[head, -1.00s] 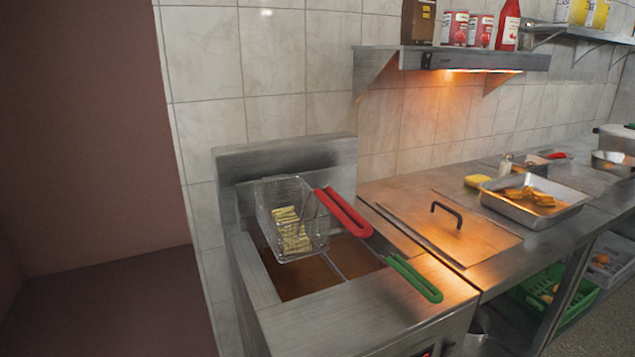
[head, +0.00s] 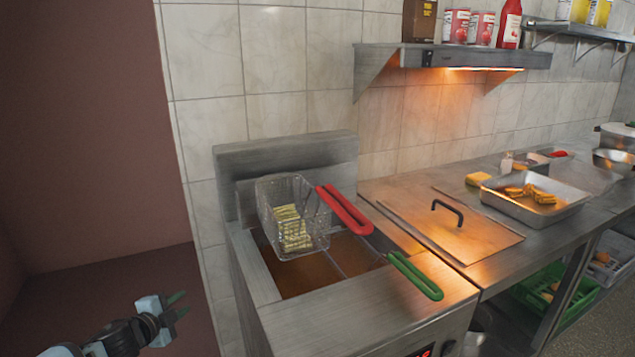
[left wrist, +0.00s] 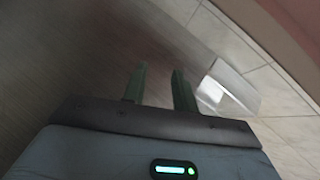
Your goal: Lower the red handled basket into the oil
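The red handled basket (head: 294,218) is a wire basket with fries (head: 292,228) in it. It hangs raised above the oil (head: 312,274) at the back left of the fryer. Its red handle (head: 345,210) points to the right and toward me. My left gripper (head: 180,304) is open and empty at the lower left of the head view, well left of the fryer and apart from the basket. Its two fingers also show spread in the left wrist view (left wrist: 158,88), with nothing between them. My right gripper is not in view.
A green handle (head: 415,276) lies over the fryer's front right edge. A metal lid (head: 450,228) with a black grip covers the counter to the right. A tray (head: 535,210) of browned food stands beyond it. A heat-lamp shelf (head: 460,60) juts from the wall above.

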